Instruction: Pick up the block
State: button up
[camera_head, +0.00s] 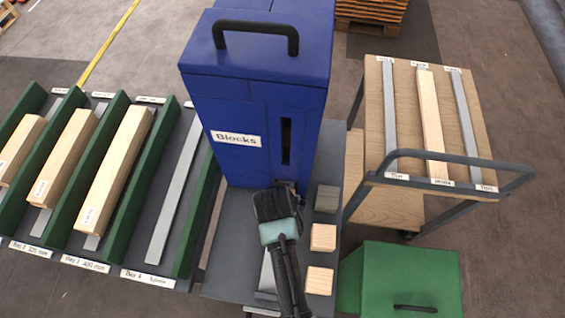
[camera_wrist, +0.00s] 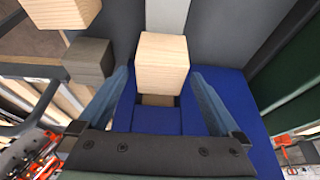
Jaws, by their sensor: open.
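A pale wooden block (camera_wrist: 162,62) shows in the wrist view in front of the blue dispenser's base. My gripper (camera_wrist: 159,74) is open, with one finger to each side of this block in the picture. A narrow gap shows on both sides, and I cannot tell how deep the fingers reach. In the head view my gripper (camera_head: 277,190) is low at the front of the blue dispenser labelled "Blocks" (camera_head: 225,115) and hides this block.
Right of my gripper lie a dark grey block (camera_head: 326,198) and two wooden blocks (camera_head: 322,237), (camera_head: 319,281). Green-walled bays (camera_head: 155,185) with long timbers stand left. A wooden-topped cart (camera_head: 455,135) stands right, above a green box (camera_head: 410,275).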

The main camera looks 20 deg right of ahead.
jog(key=shift+x, duration=0.85)
jog(key=c, duration=1.4)
